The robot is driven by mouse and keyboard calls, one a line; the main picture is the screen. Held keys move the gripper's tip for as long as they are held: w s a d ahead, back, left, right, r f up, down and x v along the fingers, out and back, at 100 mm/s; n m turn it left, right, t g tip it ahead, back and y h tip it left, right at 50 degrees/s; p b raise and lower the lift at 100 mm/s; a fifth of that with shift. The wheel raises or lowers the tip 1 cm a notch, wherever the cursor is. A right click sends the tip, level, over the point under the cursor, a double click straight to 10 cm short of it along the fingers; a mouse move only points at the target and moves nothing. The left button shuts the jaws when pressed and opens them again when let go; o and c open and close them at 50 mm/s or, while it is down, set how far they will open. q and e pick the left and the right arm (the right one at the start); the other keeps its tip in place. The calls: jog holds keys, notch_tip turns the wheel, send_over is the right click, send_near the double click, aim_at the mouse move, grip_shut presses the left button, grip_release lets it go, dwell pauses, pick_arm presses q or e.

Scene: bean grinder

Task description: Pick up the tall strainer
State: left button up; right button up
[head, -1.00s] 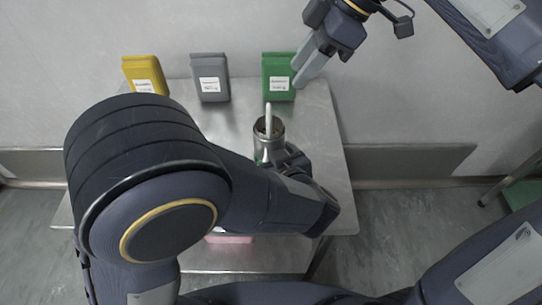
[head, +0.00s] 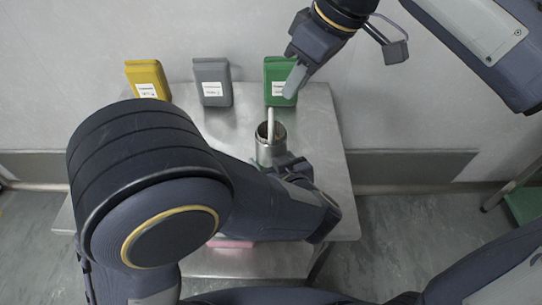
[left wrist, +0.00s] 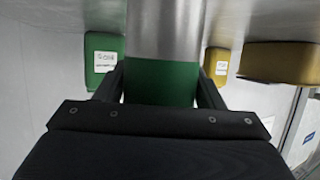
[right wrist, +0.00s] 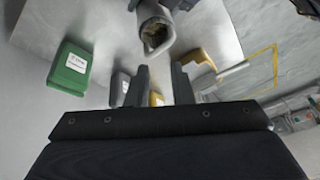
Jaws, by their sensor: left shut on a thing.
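In the left wrist view the cylinder (left wrist: 165,30) has a green band low down (left wrist: 160,83), and my left gripper (left wrist: 160,90) is shut around that band. In the right wrist view its opening shows a brownish inside (right wrist: 156,33). My right gripper (right wrist: 161,75) is open and empty; in the head view its fingers (head: 293,82) are above and behind the cylinder, apart from it.
A yellow box (head: 147,80), a grey box (head: 211,82) and a green box (head: 280,80) stand along the table's back edge by the wall. My left arm hides much of the left and front of the table. The table's right side (head: 325,130) is clear.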

aim_at(272, 115)
jog(key=a+f+m+t, duration=0.1)
jog(key=f+m, duration=0.2)
jog(key=m, duration=0.1)
jog(key=w+a+f+m+t+h, duration=0.1)
jog(key=a+f+m, duration=0.1)
jog(key=f+m, duration=0.1)
jog(key=w+a+f+m+t, duration=0.1)
jog(key=f+m, duration=0.3)
jog(key=shift+a+f+m+h, duration=0.1)
jog(key=shift+a+m+h, duration=0.05)
jog(key=shift+m+h, duration=0.2)
dwell(0.3)
grip_shut()
dwell(1.4)
